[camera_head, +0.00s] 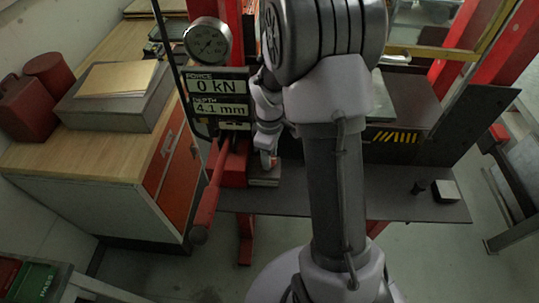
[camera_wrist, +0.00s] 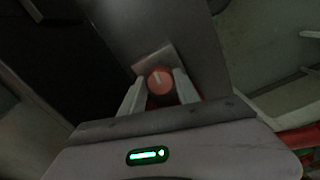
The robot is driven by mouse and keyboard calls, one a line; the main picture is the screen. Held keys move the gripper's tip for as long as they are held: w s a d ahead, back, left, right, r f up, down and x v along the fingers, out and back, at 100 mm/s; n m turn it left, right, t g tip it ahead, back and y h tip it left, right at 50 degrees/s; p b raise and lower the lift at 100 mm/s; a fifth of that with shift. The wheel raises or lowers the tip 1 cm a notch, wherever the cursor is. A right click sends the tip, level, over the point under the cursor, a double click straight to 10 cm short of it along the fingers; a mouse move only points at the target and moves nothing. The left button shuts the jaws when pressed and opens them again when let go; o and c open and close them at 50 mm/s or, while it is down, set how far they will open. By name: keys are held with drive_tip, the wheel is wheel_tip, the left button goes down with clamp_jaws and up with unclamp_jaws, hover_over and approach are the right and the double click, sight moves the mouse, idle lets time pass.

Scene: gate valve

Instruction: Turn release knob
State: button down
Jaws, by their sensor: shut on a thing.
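The release knob (camera_wrist: 158,80) is a round orange-red knob with a pale pointer line, seen in the wrist view near the middle. My gripper (camera_wrist: 160,88) has its two pale fingers on either side of the knob, shut on it. In the head view my gripper (camera_head: 268,160) is small and partly hidden by my arm, low beside the red press part. A bit of orange-red shows at its tip there. The pointer line on the knob runs roughly up and down in the wrist view.
A display (camera_head: 218,97) reads 0 kN and 4.1 mm, below a round gauge (camera_head: 208,41). A red lever (camera_head: 208,195) hangs left of my gripper. A wooden bench (camera_head: 110,150) stands at the left. A dark shelf (camera_head: 400,190) with small items extends right.

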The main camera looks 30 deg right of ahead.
drive_tip(key=c, duration=0.9)
unclamp_jaws()
wheel_tip(320, 180, up, 17)
drive_tip(key=p, duration=0.3)
drive_tip(key=shift+r+p, duration=0.2)
drive_tip(key=shift+p, duration=0.15)
